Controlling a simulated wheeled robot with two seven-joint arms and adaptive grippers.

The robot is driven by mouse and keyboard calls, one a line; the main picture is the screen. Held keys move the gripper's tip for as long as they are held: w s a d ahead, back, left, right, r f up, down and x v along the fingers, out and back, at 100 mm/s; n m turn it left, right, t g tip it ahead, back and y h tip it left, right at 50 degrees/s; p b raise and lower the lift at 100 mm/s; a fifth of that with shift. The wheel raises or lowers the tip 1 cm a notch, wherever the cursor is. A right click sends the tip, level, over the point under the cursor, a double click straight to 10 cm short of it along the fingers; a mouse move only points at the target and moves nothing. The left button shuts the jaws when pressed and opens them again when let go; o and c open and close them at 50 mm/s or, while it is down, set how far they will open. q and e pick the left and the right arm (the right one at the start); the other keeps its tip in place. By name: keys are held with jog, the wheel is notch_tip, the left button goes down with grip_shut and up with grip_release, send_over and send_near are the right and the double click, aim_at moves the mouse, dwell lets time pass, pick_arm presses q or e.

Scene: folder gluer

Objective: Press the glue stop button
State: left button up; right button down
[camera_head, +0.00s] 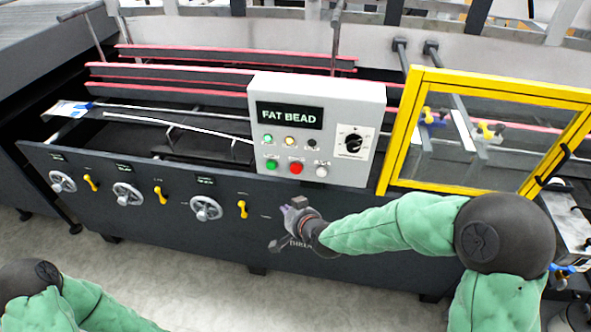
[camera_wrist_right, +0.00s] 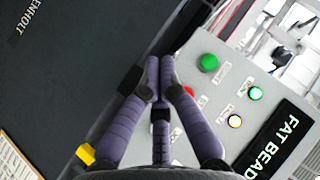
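A light grey control box (camera_head: 340,105) with a "FAT BEAD" display stands on the machine's front. Its lower row has a green button (camera_head: 271,164), a red button (camera_head: 295,167) and a white button (camera_head: 321,171); their labels are too small to read. In the right wrist view the green button (camera_wrist_right: 208,62) is clear, while my fingers partly cover the red button (camera_wrist_right: 189,91). My right gripper (camera_head: 290,214) is below the box, apart from the buttons. Its purple fingers (camera_wrist_right: 159,72) are together and empty. My left arm shows at bottom left, its gripper outside the view.
A black dial (camera_head: 353,143) and small indicator lights (camera_head: 290,141) sit above the buttons. A yellow-framed guard (camera_head: 407,130) stands right of the box. Handwheels (camera_head: 207,208) and yellow levers (camera_head: 242,209) project from the dark front panel on the left.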

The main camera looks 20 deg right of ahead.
aim_at(296, 169)
jog(key=shift+w+d+r+t, duration=0.1)
jog(key=shift+d+r+t, duration=0.1)
jog(key=shift+r, duration=0.65)
jog(key=shift+w+d+r+t, duration=0.1)
jog(key=shift+d+r+t, duration=0.1)
jog(key=shift+r, duration=0.6)
jog(key=shift+w, duration=0.1)
jog(key=w+d+b, duration=0.4)
jog(key=w+d, duration=0.1)
jog(key=w, duration=0.2)
jog(key=shift+w, duration=0.1)
dwell(0.6)
jog(key=shift+w+d+b, duration=0.15)
jog(key=shift+w+b, duration=0.15)
jog(key=shift+b, duration=0.25)
